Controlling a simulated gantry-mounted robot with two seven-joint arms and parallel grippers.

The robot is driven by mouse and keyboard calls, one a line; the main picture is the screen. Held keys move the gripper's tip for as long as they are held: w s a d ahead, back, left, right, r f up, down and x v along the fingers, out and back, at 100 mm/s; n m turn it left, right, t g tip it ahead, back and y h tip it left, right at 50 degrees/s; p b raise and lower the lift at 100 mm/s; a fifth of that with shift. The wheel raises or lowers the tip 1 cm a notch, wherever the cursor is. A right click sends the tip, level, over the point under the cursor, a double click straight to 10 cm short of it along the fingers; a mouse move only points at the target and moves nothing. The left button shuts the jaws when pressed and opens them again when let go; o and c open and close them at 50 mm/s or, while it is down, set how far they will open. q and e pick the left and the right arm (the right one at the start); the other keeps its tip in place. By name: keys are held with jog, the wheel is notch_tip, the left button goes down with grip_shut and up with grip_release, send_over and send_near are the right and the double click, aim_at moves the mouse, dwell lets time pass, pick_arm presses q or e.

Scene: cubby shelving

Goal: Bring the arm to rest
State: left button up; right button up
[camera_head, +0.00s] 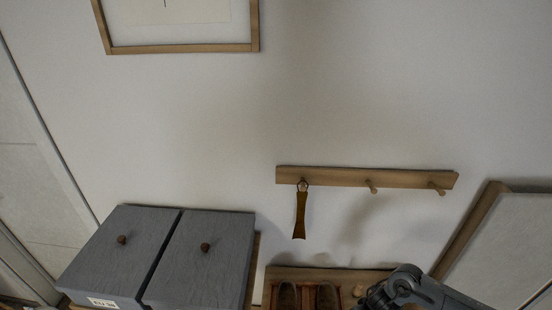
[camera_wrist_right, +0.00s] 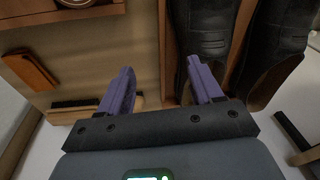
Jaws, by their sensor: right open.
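My right arm comes in at the bottom right of the head view, and its gripper is cut off by the frame's lower edge there. In the right wrist view my right gripper (camera_wrist_right: 160,88) is open, with its two purple fingers apart and nothing between them. Dark shoes (camera_wrist_right: 205,35) stand just beyond the right finger in that view. My left gripper is not in either view.
A wooden peg rail (camera_head: 365,178) on the wall carries a hanging brown shoehorn (camera_head: 299,212). Two grey boxes (camera_head: 205,250) with knobs stand at the lower left. A framed picture (camera_head: 185,48) hangs above. A brown brush-like item (camera_wrist_right: 32,70) lies at the left.

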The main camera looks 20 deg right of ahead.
jog(key=a, duration=0.2)
jog(key=a+n, duration=0.1)
jog(key=a, duration=0.2)
jog(key=a+f+n+t, duration=0.1)
jog(key=a, duration=0.1)
jog(key=shift+a+y, duration=0.35)
jog(key=shift+y, duration=0.05)
jog(key=s+a+r+n+t+y, duration=0.1)
jog(key=a+r+n+t, duration=0.15)
jog(key=a, duration=0.55)
jog(key=s+a+r+n+t, duration=0.1)
jog(key=s+a+r+n, duration=0.15)
jog(key=a, duration=0.55)
jog(key=s+d+r+m+g+h, duration=0.1)
jog(key=s+d+r, duration=0.25)
jog(key=s, duration=0.25)
jog(key=s+d+r+m+g+h, duration=0.1)
jog(key=s+d+r+g, duration=0.1)
jog(key=s+d, duration=0.3)
pick_arm(q)
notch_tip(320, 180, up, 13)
jog(key=p, duration=1.3)
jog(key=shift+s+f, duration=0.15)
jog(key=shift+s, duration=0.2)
pick_arm(e)
jog(key=w+v, duration=0.2)
jog(key=v, duration=1.1)
jog(key=shift+a+r, duration=0.35)
jog(key=shift+a, duration=0.15)
